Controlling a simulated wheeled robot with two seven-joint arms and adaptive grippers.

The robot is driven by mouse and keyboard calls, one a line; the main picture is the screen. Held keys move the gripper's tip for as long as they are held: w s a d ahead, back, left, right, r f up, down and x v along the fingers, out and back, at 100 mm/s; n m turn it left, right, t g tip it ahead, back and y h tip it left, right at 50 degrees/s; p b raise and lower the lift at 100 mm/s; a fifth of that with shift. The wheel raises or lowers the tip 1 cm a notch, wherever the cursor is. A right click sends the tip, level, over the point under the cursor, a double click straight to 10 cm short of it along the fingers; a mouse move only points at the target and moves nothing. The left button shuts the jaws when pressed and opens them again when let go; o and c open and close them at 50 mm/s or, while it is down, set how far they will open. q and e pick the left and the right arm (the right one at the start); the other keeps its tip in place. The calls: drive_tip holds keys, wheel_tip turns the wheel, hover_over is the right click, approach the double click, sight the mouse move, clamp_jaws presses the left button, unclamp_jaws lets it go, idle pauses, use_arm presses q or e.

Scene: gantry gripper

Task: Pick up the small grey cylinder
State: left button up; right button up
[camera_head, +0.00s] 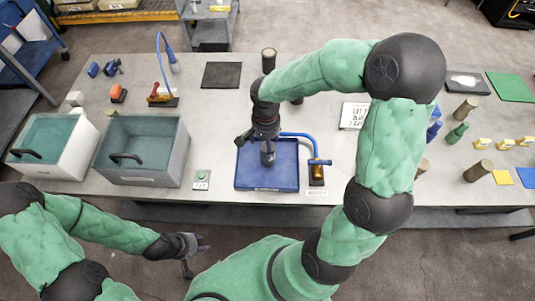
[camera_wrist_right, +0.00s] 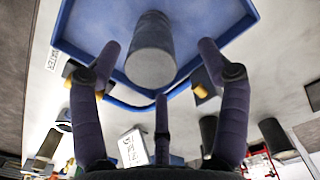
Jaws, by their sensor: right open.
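A small grey cylinder (camera_wrist_right: 151,50) stands in the blue tray (camera_wrist_right: 88,30) in the right wrist view. In the head view the cylinder (camera_head: 268,158) is partly hidden under my right gripper (camera_head: 262,140), which points down over the tray (camera_head: 268,186). In the wrist view my right gripper (camera_wrist_right: 158,70) is open, its two side fingers spread left and right of the cylinder and a third finger below it. I see no clear contact with the cylinder. My left gripper (camera_head: 198,254) is open and empty, in front of the table's near edge.
Two bins, one grey (camera_head: 182,155) and one white (camera_head: 18,164), stand to the left. A dark mat (camera_head: 222,75) lies behind.

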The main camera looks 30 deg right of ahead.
drive_tip(key=f, duration=0.2)
drive_tip(key=s+f, duration=0.1)
drive_tip(key=shift+f+b, duration=0.35)
drive_tip(key=shift+b, duration=0.05)
drive_tip(key=shift+f, duration=0.65)
drive_tip(key=shift+w, duration=0.1)
clamp_jaws()
drive_tip(key=shift+r, duration=0.5)
wheel_tip(320, 180, up, 3)
drive_tip(key=shift+d+f+p, duration=0.1)
drive_tip(key=shift+p, duration=0.25)
drive_tip(key=s+d+r+p, duration=0.2)
drive_tip(key=s+d+r, duration=0.2)
drive_tip(key=s+r, duration=0.5)
drive_tip(key=s, duration=0.4)
drive_tip(key=shift+s+d+r, duration=0.15)
drive_tip(key=shift+d, duration=0.05)
